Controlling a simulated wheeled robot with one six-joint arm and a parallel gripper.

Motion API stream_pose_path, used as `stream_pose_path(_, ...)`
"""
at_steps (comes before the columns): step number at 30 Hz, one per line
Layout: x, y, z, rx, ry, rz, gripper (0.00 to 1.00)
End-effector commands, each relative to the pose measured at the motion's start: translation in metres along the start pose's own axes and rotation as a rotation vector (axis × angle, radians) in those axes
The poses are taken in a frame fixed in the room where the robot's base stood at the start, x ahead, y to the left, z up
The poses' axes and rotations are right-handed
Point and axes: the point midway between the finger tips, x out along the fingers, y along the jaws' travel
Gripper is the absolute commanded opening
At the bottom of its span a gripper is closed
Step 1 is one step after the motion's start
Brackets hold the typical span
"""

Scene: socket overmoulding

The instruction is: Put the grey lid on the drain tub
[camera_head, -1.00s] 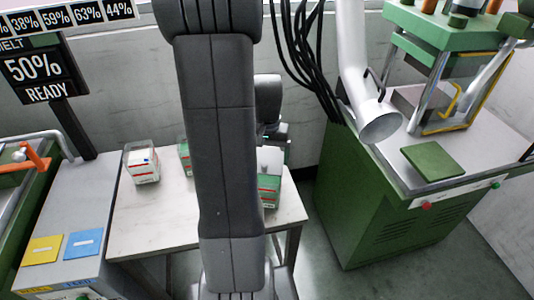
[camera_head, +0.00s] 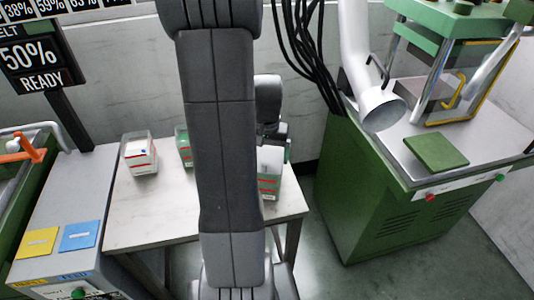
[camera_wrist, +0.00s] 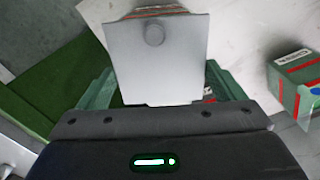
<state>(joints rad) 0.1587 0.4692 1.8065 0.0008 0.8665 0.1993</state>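The grey lid (camera_wrist: 155,65) is a pale flat plate with a round knob, facing the camera in the wrist view. My gripper (camera_wrist: 157,85) has its two green fingers against or very near the lid's opposite edges; the knob is free between them. In the head view the lid (camera_head: 270,158) shows just below my gripper, over a green tub with red bands (camera_head: 269,185) on the table. A red-striped edge (camera_wrist: 155,10) shows beyond the lid in the wrist view. My arm hides part of the tub, and I cannot tell whether the lid touches it.
A clear, red-striped box (camera_head: 140,155) stands on the white table (camera_head: 150,210), with a green one (camera_head: 183,146) partly behind my arm. A green, red-banded box (camera_wrist: 297,80) is at the wrist view's right. The green press cabinet (camera_head: 385,205) stands right of the table.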

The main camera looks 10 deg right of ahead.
Motion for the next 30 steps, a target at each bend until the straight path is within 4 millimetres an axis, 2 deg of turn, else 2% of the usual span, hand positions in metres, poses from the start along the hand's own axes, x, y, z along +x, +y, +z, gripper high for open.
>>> stream_pose_path(11,-0.006,0.0,-0.001,0.0,0.003,-0.001,1.0)
stream_pose_path(14,-0.02,0.0,-0.001,0.0,0.005,-0.001,1.0)
stream_pose_path(24,-0.096,0.0,-0.001,0.0,0.006,-0.001,1.0)
stream_pose_path(30,-0.127,0.0,-0.001,0.0,0.003,-0.001,1.0)
